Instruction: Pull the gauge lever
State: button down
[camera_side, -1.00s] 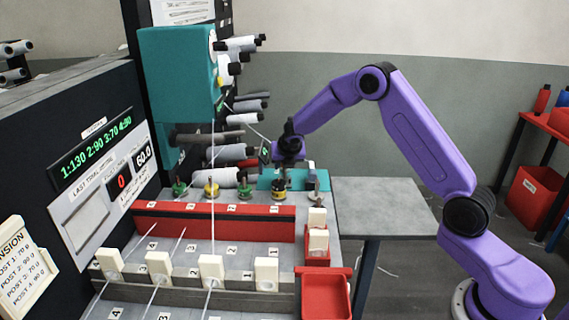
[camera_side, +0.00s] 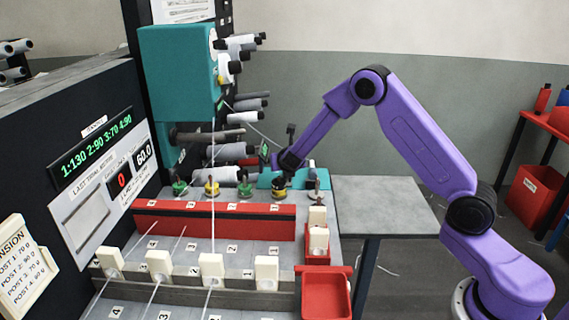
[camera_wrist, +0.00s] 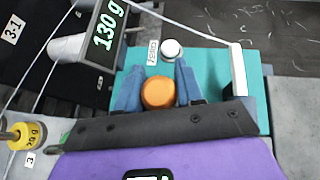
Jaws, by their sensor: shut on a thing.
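The gauge lever shows in the wrist view as a round orange knob (camera_wrist: 158,92) over the gauge's teal base (camera_wrist: 218,62). My gripper (camera_wrist: 158,80) has its two blue fingers on either side of the knob and is shut on it. The gauge display (camera_wrist: 107,28) reads 130 g, left of the fingers. A white button (camera_wrist: 171,49) sits just beyond the fingertips, and a white post (camera_wrist: 238,70) stands at the right. In the side view my gripper is low and tilted at the teal base (camera_side: 264,183), and the lever is hidden there.
A white thread runs above the gauge to the post. In the side view a red rail (camera_side: 215,222) and several white blocks stand in front. The grey table (camera_side: 385,205) at right is clear.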

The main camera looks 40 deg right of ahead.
jog(key=shift+a, duration=0.1)
dwell(0.3)
jog(key=c, duration=0.8)
grip_release()
jog(key=v, duration=1.7)
jog(key=shift+s+a, duration=0.2)
jog(key=shift+s, duration=0.05)
